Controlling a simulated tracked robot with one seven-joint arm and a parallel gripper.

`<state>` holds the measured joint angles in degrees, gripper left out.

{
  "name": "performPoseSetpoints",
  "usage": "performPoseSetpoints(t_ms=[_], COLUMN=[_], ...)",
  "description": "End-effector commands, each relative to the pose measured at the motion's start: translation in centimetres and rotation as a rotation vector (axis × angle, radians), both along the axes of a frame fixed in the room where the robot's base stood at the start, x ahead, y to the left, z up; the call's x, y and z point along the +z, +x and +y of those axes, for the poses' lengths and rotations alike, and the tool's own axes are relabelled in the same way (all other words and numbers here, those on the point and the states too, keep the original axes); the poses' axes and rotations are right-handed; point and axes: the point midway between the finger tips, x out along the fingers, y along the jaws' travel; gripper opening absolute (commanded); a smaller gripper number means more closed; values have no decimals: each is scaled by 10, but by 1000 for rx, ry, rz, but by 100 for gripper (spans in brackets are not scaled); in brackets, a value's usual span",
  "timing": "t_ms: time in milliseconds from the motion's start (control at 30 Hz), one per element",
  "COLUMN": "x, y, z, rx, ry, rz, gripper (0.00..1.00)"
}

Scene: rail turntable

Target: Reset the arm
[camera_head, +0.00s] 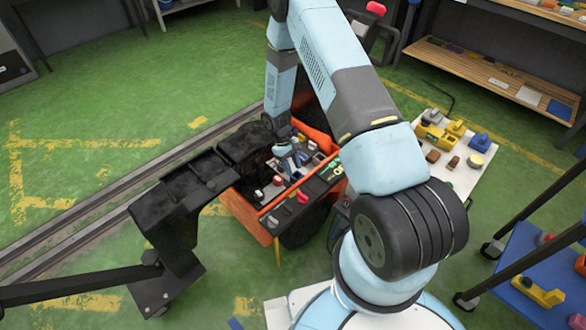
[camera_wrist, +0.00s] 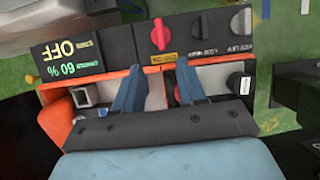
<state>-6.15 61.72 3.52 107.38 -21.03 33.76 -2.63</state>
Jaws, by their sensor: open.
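My arm reaches from the lower middle of the head view over an orange-rimmed control box (camera_head: 262,226). My gripper (camera_head: 290,160) is low over the box's inside. In the wrist view, my gripper (camera_wrist: 158,90) has two blue fingers spread apart, pointing toward the box's control panel (camera_wrist: 121,44). A pale brownish piece (camera_wrist: 155,92) shows between the fingers; I cannot tell whether they touch it. The panel has a display (camera_wrist: 69,58) reading OFF and 60 %, a red knob (camera_wrist: 160,34) and grey-black knobs (camera_wrist: 202,28).
A black jointed metal structure (camera_head: 182,190) stands close left of the box, beside rails (camera_head: 75,225). A white table (camera_head: 462,178) with several coloured parts is to the right. Wooden shelves (camera_head: 470,72) stand at the back right. Green floor (camera_head: 100,110) is clear at the upper left.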

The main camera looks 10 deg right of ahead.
Motion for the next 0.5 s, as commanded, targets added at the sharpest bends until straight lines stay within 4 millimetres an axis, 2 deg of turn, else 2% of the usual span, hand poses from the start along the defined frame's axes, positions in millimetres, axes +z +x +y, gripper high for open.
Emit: performPoseSetpoints(t_ms=[367,500], x=[2,22], y=[1,8], z=[0,-1], rx=[-1,-12], ry=[0,-1], rz=[-2,-25], gripper=[40,40])
